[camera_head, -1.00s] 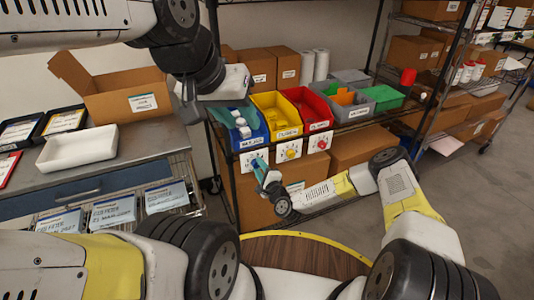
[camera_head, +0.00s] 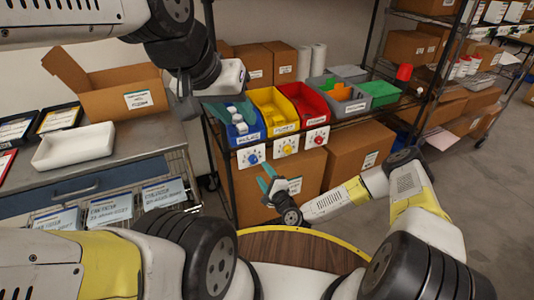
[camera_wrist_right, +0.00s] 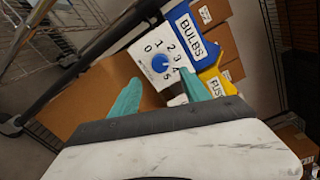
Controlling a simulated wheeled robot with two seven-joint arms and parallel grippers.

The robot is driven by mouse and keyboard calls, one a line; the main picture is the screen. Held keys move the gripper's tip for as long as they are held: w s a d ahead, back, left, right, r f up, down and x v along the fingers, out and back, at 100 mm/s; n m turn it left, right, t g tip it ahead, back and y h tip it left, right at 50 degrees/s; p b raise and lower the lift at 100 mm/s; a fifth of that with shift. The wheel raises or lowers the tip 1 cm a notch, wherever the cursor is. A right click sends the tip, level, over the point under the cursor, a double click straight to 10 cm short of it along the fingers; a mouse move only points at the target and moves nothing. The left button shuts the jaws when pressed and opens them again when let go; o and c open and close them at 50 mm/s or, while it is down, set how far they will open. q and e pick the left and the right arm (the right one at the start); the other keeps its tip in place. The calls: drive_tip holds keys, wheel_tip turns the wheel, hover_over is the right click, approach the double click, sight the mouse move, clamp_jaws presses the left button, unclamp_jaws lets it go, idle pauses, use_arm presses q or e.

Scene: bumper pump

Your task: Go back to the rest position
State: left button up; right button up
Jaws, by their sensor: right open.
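My right gripper (camera_head: 267,180) is open and empty in the head view, its teal fingers in front of the lower shelf boxes, below the dial cards. In the right wrist view its two teal fingers (camera_wrist_right: 160,80) stand apart with nothing between them. My left gripper (camera_head: 205,92) is high, near the left end of the shelf by the blue bin. The blue bin (camera_head: 248,137) holds pale items. A white card with a blue dial (camera_head: 251,156) hangs below it and also shows in the wrist view (camera_wrist_right: 158,62).
A yellow bin (camera_head: 284,127), red bin (camera_head: 317,122) and grey bin (camera_head: 349,109) stand along the shelf. A white tray (camera_head: 75,150) and an open cardboard box (camera_head: 125,98) are on the bench at left. A round wooden top (camera_head: 290,247) is close in front.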

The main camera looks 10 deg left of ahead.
drive_tip(key=shift+s+d, duration=0.2)
drive_tip(key=shift+s, duration=0.05)
drive_tip(key=w+d+r+n+g+h, duration=0.1)
drive_tip(key=w+d+r+n+g, duration=0.15)
drive_tip(key=d+r+n, duration=0.3)
drive_tip(key=w+d+r+n+g+h, duration=0.1)
drive_tip(key=w+d+r+n+g, duration=0.1)
drive_tip(key=d+r+n+g, duration=0.35)
drive_tip(key=s+d+r+n+t+h, duration=0.1)
drive_tip(key=s+d+r+n+h, duration=0.1)
drive_tip(key=d+r, duration=0.45)
drive_tip(key=s+d+r+n+h, duration=0.1)
drive_tip(key=s+d+r+h, duration=0.2)
drive_tip(key=r, duration=0.6)
drive_tip(key=s+d+r+h, duration=0.2)
drive_tip(key=s+d+r, duration=0.4)
drive_tip(key=s+r, duration=0.65)
drive_tip(key=s, duration=0.5)
drive_tip(key=s+d+r+n+y, duration=0.1)
drive_tip(key=s+r, duration=0.2)
drive_tip(key=s, duration=0.5)
drive_tip(key=shift+d+r+g, duration=0.2)
drive_tip(key=shift+g, duration=0.2)
